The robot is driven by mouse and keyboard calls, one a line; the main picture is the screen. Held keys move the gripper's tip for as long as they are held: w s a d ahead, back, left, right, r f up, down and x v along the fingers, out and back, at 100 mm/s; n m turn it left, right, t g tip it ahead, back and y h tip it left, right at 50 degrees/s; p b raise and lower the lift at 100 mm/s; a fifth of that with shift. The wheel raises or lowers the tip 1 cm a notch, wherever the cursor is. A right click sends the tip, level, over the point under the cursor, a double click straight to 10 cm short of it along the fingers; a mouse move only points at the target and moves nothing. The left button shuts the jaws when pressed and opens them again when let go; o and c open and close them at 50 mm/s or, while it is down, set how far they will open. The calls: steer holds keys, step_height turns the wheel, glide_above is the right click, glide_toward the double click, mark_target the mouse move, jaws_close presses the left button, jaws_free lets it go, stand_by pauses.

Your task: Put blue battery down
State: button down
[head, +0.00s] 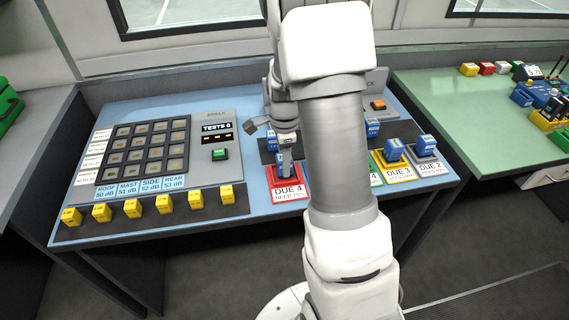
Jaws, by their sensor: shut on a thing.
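My gripper (286,148) is over the red pad marked DUE 4 (289,194), shut on a blue battery (281,161). The battery is upright at the red pad, and my fingers partly cover it. I cannot tell whether its base touches the pad. Other blue batteries stand to the right: one at the yellow pad marked DUE 3 (402,175), one at the grey pad marked DUE 2 (432,168), and one farther back (373,127). My arm hides the middle of the pad row.
A panel with a dark key grid (145,150) and a grey tester with a green button (220,154) stand to the left. Several yellow blocks (164,203) line the blue desk's front. A green desk (440,100) with more items is at right.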

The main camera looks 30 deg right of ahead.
steer(key=shift+f, duration=0.25)
steer(key=shift+f, duration=0.1)
steer(key=shift+f, duration=0.15)
steer(key=shift+c, duration=1.6)
jaws_free()
